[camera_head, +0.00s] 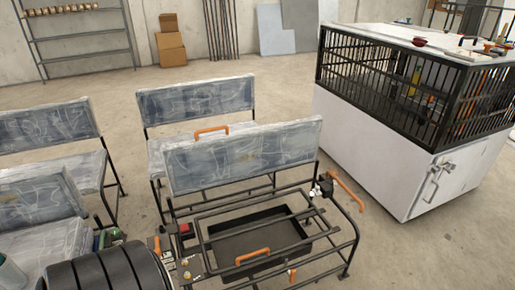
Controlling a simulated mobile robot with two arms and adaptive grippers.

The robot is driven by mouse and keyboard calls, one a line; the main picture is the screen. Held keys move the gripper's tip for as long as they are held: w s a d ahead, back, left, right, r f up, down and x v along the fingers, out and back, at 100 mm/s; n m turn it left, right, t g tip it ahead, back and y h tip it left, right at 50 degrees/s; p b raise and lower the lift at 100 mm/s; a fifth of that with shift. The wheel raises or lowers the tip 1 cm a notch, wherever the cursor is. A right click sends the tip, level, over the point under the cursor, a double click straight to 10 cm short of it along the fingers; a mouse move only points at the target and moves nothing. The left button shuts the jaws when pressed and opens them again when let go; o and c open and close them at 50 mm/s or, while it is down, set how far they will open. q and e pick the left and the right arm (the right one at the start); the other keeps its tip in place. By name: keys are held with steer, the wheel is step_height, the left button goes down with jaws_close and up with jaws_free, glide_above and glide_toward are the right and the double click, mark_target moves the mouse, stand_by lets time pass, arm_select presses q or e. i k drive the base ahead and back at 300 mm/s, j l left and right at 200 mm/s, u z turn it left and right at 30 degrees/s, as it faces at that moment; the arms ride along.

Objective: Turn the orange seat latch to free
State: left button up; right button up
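The nearest seat frame (340,240) is black tubing with a padded grey-white backrest (243,156) and an open dark tray (260,240) in its base. Several orange parts show on and near it. A long orange lever (346,190) slants at the frame's right side. An orange handle (252,256) lies across the front bar. A small upright orange piece (157,246) is at the left front corner, and another (292,276) is low at the front. I cannot tell which is the seat latch, or its setting. Neither gripper is in view.
More padded seats (195,99) stand behind and to the left. A second orange handle (211,131) shows behind the near backrest. A white cabinet with a black cage (400,80) stands at the right. Black ribbed rounds (110,272) fill the lower left. Floor at lower right is clear.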

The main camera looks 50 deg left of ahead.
mark_target(291, 273)
steer(key=u, duration=1.1)
